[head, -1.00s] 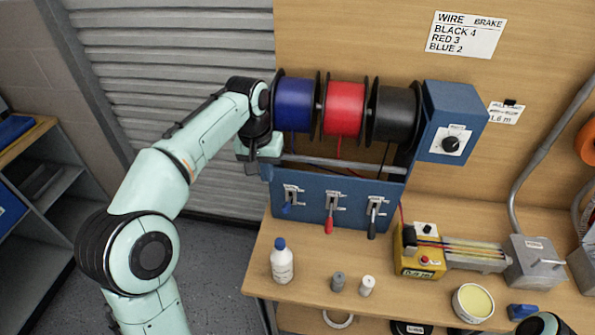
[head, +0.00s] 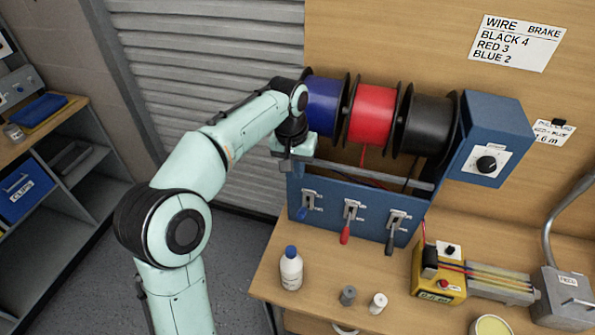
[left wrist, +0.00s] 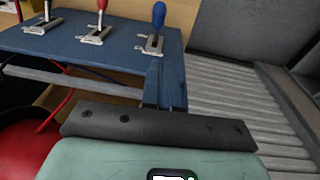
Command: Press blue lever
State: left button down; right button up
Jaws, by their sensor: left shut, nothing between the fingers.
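The blue lever (head: 303,213) is at the left end of a row of three on the blue panel (head: 345,236), its handle hanging down. Its blue handle also shows in the left wrist view (left wrist: 158,14), at the top, right of the red one. My left gripper (head: 288,168) is at the panel's upper left corner, above the blue lever and apart from it. It is shut and empty. In the left wrist view, its dark bar and pale green body fill the bottom, and its fingertips are hard to make out. My right gripper is not in view.
The red lever (head: 345,234) and black lever (head: 391,240) are right of the blue one. Blue, red and black wire spools hang above the panel, behind a grey rod (head: 370,175). A white bottle (head: 291,269) stands on the bench below. A yellow box (head: 436,275) stands to the right.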

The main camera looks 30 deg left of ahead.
pick_arm(q)
jog(key=b, duration=0.1)
send_near(302, 208)
jog(key=f, duration=0.2)
jog(key=w+f, duration=0.1)
jog(key=f, duration=0.2)
jog(key=shift+w+a, duration=0.1)
jog(key=shift+a, duration=0.05)
jog(key=shift+s+f, duration=0.25)
jog(key=shift+f, duration=0.15)
jog(key=shift+d, duration=0.2)
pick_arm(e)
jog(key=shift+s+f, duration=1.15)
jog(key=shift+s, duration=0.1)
pick_arm(q)
jog(key=shift+w, duration=0.1)
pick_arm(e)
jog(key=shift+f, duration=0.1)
